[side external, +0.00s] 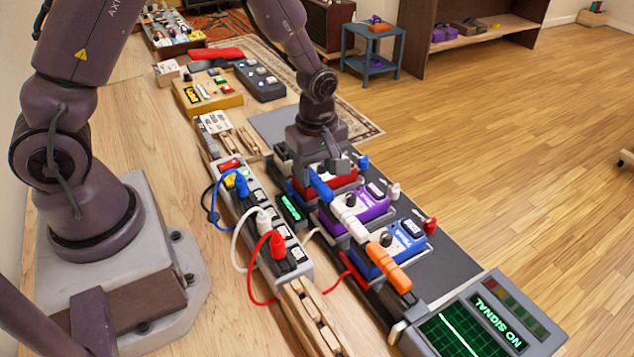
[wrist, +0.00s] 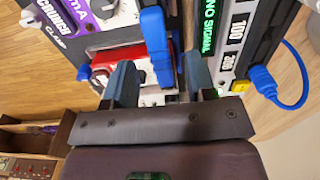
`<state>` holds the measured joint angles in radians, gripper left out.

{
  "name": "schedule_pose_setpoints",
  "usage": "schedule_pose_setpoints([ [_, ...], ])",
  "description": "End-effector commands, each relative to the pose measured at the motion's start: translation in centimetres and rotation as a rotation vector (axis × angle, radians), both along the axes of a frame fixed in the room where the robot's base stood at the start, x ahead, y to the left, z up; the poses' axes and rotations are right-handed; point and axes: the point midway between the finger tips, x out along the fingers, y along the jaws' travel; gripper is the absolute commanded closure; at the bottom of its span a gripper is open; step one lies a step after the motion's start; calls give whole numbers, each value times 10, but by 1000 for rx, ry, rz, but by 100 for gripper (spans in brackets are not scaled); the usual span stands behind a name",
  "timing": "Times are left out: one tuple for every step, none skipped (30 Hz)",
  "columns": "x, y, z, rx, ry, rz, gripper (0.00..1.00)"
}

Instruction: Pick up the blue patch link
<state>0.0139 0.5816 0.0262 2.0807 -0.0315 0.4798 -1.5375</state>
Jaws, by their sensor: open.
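The blue patch link (side external: 321,186) is a short blue bar on the near edge of the pedal row, beside the red pedal (side external: 337,181). In the wrist view the blue patch link (wrist: 156,45) stands upright in the picture, just ahead of and between the two fingers. My gripper (side external: 325,160) is right over the red pedal, close to the link. In the wrist view my gripper (wrist: 159,80) is open, with a finger on either side of the link's line. I cannot tell whether a finger touches the link or pedal.
A white link (side external: 349,219) and an orange link (side external: 388,266) sit along the same row, by the purple pedal (side external: 368,205) and blue pedal (side external: 402,243). A power strip (side external: 262,221) with blue, white and red cables lies alongside. A "NO SIGNAL" monitor (side external: 488,320) stands in front.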

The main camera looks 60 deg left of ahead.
Motion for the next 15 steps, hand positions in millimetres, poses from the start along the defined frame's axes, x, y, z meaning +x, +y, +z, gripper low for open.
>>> schedule_pose_setpoints([
  [-1,0,-8,0,3,0,49],
  [-1,0,-11,0,3,-1,49],
  [0,-1,-14,0,2,-1,49],
  [0,-1,-16,0,2,-1,49],
  [0,-1,-17,0,1,-2,49],
  [0,-1,-18,0,0,-2,49],
  [0,-1,-18,0,-1,-2,49],
  [0,-1,-18,0,-1,-2,49],
  [0,-1,-17,0,-1,-2,49],
  [0,-1,-17,0,-1,-2,49],
  [0,-1,-17,0,-1,-2,49],
  [0,-1,-17,0,-1,-2,49],
  [0,-1,-17,0,-1,-2,49],
  [0,-1,-17,0,-1,-2,49],
  [0,-1,-17,0,-1,-2,49],
])
